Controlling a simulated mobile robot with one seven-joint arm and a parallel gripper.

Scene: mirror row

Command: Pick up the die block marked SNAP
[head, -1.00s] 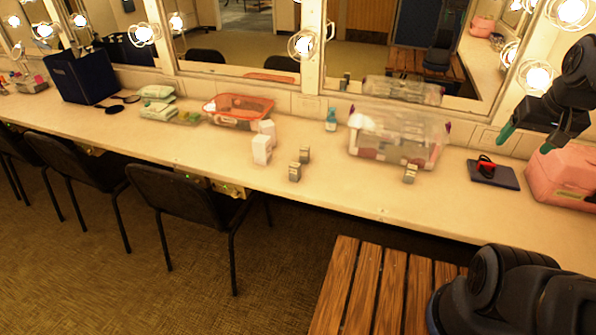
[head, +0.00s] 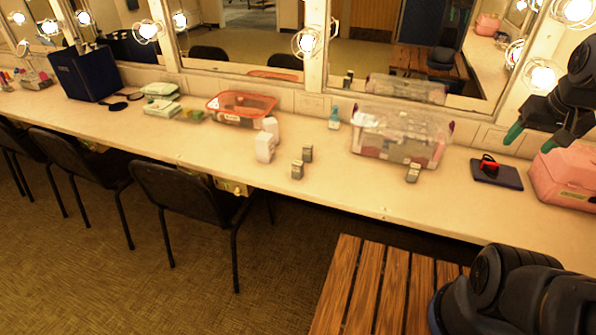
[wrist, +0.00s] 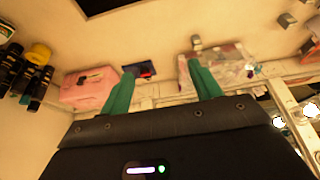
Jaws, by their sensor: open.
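Three small grey die blocks stand on the counter in the head view. One block (head: 297,169) is near the front edge, a second block (head: 307,153) is just behind it, and a third block (head: 413,173) is in front of the clear bin. Their markings are too small to read, so I cannot tell which says SNAP. My gripper (head: 534,139) is open and empty with green fingers, above the counter's right end, well to the right of the blocks. In the wrist view a grey block (wrist: 196,42) shows beyond the fingers.
A clear lidded bin (head: 400,135) stands behind the third block. A dark notebook (head: 497,174) with a red and black item on it and a pink case (head: 566,178) are at the right. White bottles (head: 264,148) stand left of the blocks. A slatted bench (head: 376,290) is in front.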

